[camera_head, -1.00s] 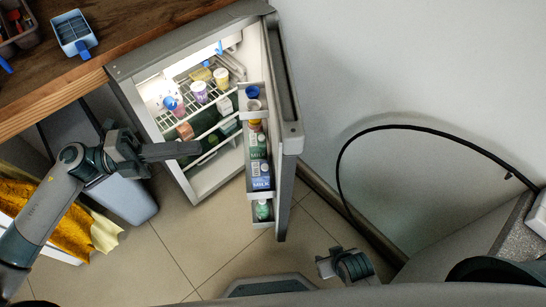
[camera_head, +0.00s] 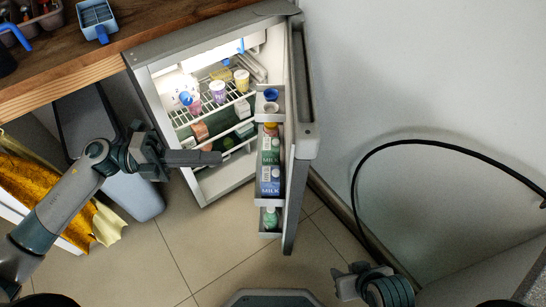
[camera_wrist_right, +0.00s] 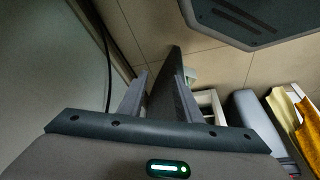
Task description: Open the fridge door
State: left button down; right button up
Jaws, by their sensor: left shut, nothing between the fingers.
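My left gripper (camera_head: 218,158) is shut and empty, in front of the fridge opening and left of the door shelves; contact with the fridge cannot be told. My right gripper (camera_head: 340,282) is low in the head view, to the right of the door's lower end and apart from it. In the right wrist view its fingers (camera_wrist_right: 158,98) are parted, with the dark door panel (camera_wrist_right: 168,75) beyond them.
Milk cartons (camera_head: 270,165) and bottles stand in the door shelves, and cups (camera_head: 218,92) on the wire rack. A grey bin (camera_head: 130,190) and yellow cloth (camera_head: 40,190) are at left. A black cable (camera_head: 440,143) curves by the right wall. Tiled floor (camera_head: 190,250) is clear in front.

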pick_arm(q)
jog(key=shift+d, duration=0.1)
